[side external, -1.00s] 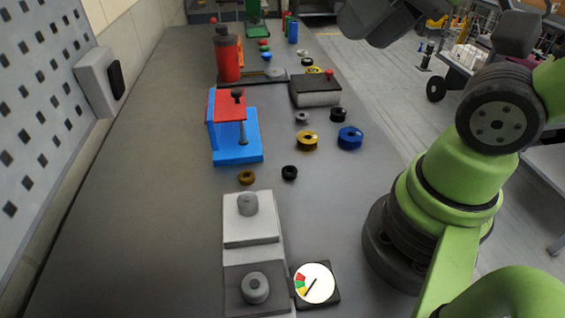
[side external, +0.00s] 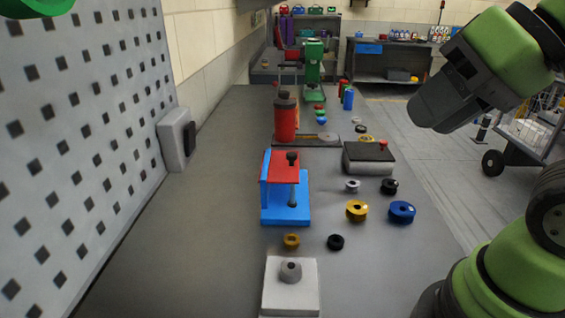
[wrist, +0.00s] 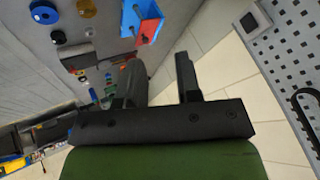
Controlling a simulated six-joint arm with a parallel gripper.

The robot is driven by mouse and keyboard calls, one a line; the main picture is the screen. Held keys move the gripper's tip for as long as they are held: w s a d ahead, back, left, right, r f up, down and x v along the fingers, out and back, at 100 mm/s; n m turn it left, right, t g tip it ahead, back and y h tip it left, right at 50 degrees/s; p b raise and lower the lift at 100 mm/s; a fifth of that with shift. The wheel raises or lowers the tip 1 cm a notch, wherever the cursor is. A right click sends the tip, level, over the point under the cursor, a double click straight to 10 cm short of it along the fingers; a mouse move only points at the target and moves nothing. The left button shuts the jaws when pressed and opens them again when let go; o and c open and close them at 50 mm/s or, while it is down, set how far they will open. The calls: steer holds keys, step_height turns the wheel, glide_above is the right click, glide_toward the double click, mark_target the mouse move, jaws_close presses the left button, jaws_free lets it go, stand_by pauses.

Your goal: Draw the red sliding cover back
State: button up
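The red sliding cover (side external: 277,166) is a flat red plate on top of a blue fixture (side external: 285,210) on the bench. A black knob (side external: 292,157) stands at the cover's right side. In the wrist view, the blue fixture (wrist: 149,10) and a red part of it (wrist: 150,32) show at the top, beyond the fingertips. My gripper (wrist: 158,62) is open, with a clear gap between its two dark fingers and nothing between them. In the side view, the grey end of my arm hangs at the upper right, well apart from the cover. Its fingertips cannot be made out there.
A grey box with a red button (side external: 367,158) and a red cylinder (side external: 286,122) stand behind the fixture. Blue (side external: 402,211), yellow (side external: 357,210) and black rings lie to its right. A white block (side external: 289,287) is in front. The bench left of the fixture is clear.

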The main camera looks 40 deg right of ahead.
steer(key=shift+w, duration=0.15)
steer(key=c, duration=0.3)
steer(key=shift+w+r+m+g, duration=0.1)
steer(key=shift+w+m+g, duration=0.2)
jaws_close()
steer(key=w+d+f+m+g+y, duration=0.25)
steer(key=w+d+m, duration=0.2)
steer(key=w, duration=0.25)
steer(key=w+d+f+m+g+y, duration=0.25)
steer(key=w+m, duration=0.25)
steer(key=w, duration=0.3)
steer(key=w+d+f+m+t+y, duration=0.2)
steer(key=d+f+m+t+y, duration=0.1)
steer(key=d+f, duration=0.4)
steer(key=w+d+f+m+t+y, duration=0.1)
steer(key=d+f+m+t+y, duration=0.2)
steer(key=d+f+m, duration=0.4)
steer(key=shift+w+d+m+t, duration=0.35)
steer(key=shift+d+m+t, duration=0.25)
steer(key=shift+t, duration=0.3)
